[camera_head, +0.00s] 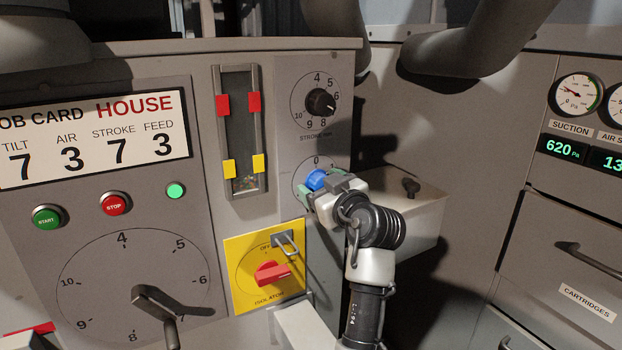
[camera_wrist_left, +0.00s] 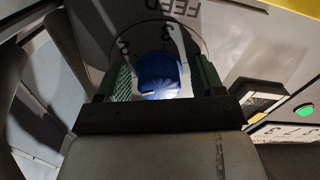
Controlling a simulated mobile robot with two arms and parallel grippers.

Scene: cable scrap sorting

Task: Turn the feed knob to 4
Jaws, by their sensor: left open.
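The blue feed knob (camera_head: 316,179) sits on the machine's front panel, on a dial with a 0 above it. My left gripper (camera_head: 319,187) is at this knob and hides most of the dial. In the left wrist view the blue knob (camera_wrist_left: 158,75) lies between the two open green-padded fingers of the left gripper (camera_wrist_left: 158,84), with a gap visible on each side. The FEED label (camera_wrist_left: 183,10) shows upside down behind it. The knob's setting cannot be read. My right gripper is not in view.
A black stroke knob (camera_head: 320,102) is above, and a yellow isolator plate (camera_head: 263,293) with a red handle is below. The job card (camera_head: 92,140) reads FEED 3. A grey box (camera_head: 415,222) with a small black knob projects to the right of my gripper.

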